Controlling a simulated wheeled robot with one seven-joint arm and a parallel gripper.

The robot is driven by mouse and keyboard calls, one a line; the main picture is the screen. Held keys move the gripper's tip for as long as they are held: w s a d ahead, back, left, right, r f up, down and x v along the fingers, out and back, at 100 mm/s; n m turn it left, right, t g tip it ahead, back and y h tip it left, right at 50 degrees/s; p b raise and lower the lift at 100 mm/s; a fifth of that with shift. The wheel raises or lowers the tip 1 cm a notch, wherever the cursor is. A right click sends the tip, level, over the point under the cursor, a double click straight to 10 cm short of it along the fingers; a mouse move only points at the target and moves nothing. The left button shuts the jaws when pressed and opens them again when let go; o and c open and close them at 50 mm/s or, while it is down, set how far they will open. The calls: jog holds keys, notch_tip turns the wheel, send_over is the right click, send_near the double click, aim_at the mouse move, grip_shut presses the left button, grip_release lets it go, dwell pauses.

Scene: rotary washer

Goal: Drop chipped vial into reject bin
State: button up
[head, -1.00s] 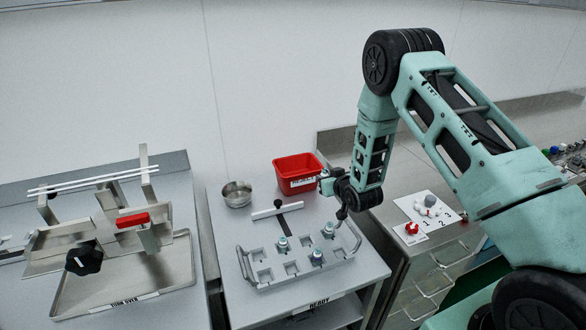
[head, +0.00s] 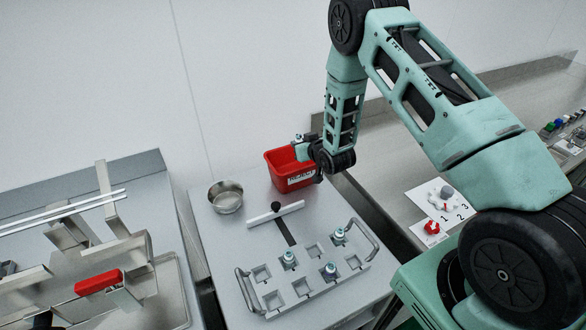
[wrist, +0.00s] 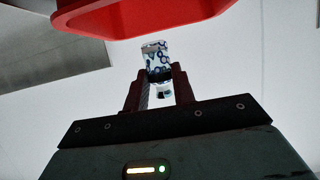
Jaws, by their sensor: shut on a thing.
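The red reject bin (head: 290,182) stands at the back right of the table, with a white label on its front. In the wrist view its red wall (wrist: 140,22) spans the top. My gripper (wrist: 158,80) is shut on a vial (wrist: 156,58) with a blue-and-white pattern, which shows just below the bin's edge in the picture. In the head view my wrist is at the bin's right front corner and hides part of it; the fingertips and held vial are not clear there. I cannot tell whether the vial is above the opening or beside it. No chip can be made out.
A metal rack (head: 305,287) with side handles holds three vials (head: 289,259) and several empty sockets. A black-knobbed bar (head: 275,213) and a steel bowl (head: 226,197) lie behind it. A fixture with a red handle (head: 98,283) stands left, a counter with knobs (head: 432,227) right.

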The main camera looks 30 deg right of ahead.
notch_tip(320, 180, down, 4)
jog(key=shift+f+b, duration=0.25)
jog(key=shift+b, duration=0.8)
jog(key=o, duration=1)
jog(key=shift+o, duration=0.2)
jog(key=b+v, duration=0.4)
jog(key=v, duration=1.3)
jog(key=shift+s, duration=0.3)
